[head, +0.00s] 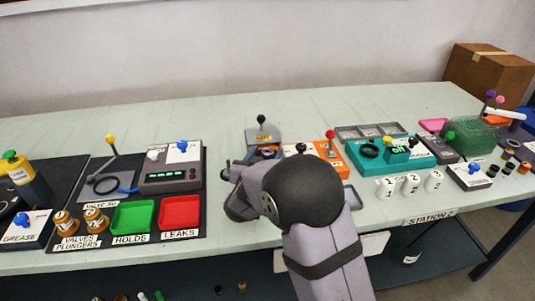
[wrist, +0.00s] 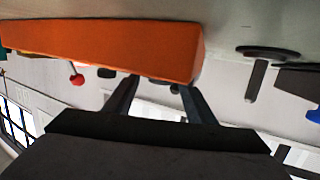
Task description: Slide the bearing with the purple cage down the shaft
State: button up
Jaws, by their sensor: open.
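My gripper (wrist: 158,84) is open in the wrist view, its two dark fingers apart in front of an orange block (wrist: 110,50). Nothing shows held between them. In the head view my gripper (head: 230,173) is low over the table's middle, partly hidden by my arm. A grey upright post on a dark round base (wrist: 256,80) stands beside the orange block in the wrist view; it may be the shaft. My arm hides part of the table's middle.
An orange unit with a red-knobbed lever (head: 331,150) stands just right of my arm. A teal unit (head: 372,160) stands further right. Green (head: 133,217) and red (head: 181,212) trays lie at left. The back strip of the table (head: 200,120) is clear.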

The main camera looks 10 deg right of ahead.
jog(key=shift+c, duration=0.3)
jog(key=c, duration=1.2)
jog(key=shift+r, duration=0.1)
notch_tip(320, 180, up, 10)
jog(key=p, duration=0.2)
jog(key=s+a+f+p, duration=0.1)
jog(key=a+p, duration=0.7)
jog(key=a, duration=0.4)
jog(key=shift+s+f+p, duration=0.25)
jog(key=shift+f+p, duration=0.1)
jog(key=shift+f, duration=0.05)
